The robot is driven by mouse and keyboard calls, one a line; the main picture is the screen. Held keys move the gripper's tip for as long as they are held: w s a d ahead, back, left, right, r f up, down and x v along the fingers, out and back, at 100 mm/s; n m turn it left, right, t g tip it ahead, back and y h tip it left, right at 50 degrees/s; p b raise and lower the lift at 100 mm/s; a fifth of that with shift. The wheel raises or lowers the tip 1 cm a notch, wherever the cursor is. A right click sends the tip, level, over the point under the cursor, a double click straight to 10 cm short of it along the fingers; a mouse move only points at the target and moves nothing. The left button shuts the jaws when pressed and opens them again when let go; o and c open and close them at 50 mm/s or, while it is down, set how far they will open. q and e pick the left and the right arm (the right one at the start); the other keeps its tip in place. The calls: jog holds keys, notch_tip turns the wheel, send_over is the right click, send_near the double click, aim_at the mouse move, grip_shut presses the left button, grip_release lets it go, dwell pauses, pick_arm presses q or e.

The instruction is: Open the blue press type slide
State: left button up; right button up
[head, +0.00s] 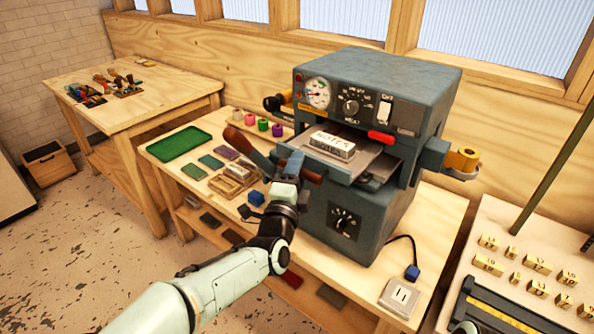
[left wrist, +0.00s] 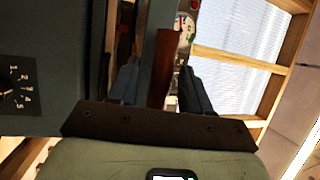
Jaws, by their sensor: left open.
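The blue press (head: 385,80) stands on a wooden table, with a dial and switches on its front. Its type slide (head: 372,162) shows in the front opening and sticks out a little. A metal type block (head: 332,145) with raised letters lies on it. A red-brown handle bar (head: 311,177) is at the slide's front edge. My left gripper (head: 290,166) is open at this bar, partly hiding it. In the left wrist view, a red-brown bar (left wrist: 163,70) stands between the two open fingers (left wrist: 160,88); contact cannot be told. My right gripper is not in view.
A green tray (head: 180,143), foil rolls (head: 263,125) and small blocks lie on the table's left.

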pick_arm(q)
jog(key=shift+s, duration=0.1)
jog(key=b+v, duration=0.1)
jog(key=v, duration=1.2)
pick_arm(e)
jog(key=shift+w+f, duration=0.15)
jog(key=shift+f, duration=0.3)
pick_arm(q)
jog(key=shift+a+f, duration=0.1)
jog(key=shift+f, duration=0.05)
